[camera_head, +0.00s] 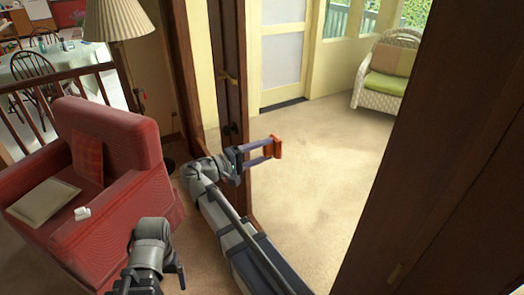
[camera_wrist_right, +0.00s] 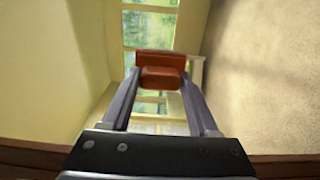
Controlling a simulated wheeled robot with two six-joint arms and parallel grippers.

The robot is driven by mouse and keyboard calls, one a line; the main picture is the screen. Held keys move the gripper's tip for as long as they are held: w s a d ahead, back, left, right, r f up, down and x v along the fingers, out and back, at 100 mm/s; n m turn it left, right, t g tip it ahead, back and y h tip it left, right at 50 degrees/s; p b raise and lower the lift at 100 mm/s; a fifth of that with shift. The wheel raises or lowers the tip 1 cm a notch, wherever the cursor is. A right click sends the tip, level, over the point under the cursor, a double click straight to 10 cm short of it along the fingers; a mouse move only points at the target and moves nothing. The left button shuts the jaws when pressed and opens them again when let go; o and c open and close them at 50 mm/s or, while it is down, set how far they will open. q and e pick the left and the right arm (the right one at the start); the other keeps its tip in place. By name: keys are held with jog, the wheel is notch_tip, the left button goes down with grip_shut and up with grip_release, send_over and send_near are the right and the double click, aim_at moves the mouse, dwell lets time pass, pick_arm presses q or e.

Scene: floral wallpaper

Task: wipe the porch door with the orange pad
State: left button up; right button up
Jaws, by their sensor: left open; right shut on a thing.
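The orange pad (camera_head: 273,147) is held between the finger ends of my right gripper (camera_head: 262,153), which is shut on it. In the right wrist view the pad (camera_wrist_right: 161,66) sits between the two grey fingertips (camera_wrist_right: 161,84), with the porch windows behind it. The pale yellow door with frosted panes (camera_head: 283,50) stands at the back of the porch. The pad is well apart from this door, in the doorway opening. My left gripper (camera_head: 150,283) is low at the bottom left of the head view, open and empty.
A dark wooden door (camera_head: 228,85) with a handle stands just behind my right arm. A thick dark post (camera_head: 410,130) fills the right. A red armchair (camera_head: 110,150) is at left, a wicker chair (camera_head: 385,80) at the back. The porch carpet (camera_head: 320,150) is clear.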

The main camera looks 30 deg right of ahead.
aim_at(273, 147)
jog(key=shift+w+d, duration=0.15)
jog(key=shift+d, duration=2.7)
jog(key=shift+w+d, duration=0.1)
jog(key=shift+d, duration=0.9)
jog(key=shift+s, duration=2.1)
jog(key=shift+d, duration=0.15)
jog(key=shift+w, duration=0.1)
jog(key=shift+w, duration=0.1)
jog(key=w, duration=0.3)
jog(key=shift+w+a, duration=0.2)
jog(key=shift+w, duration=0.2)
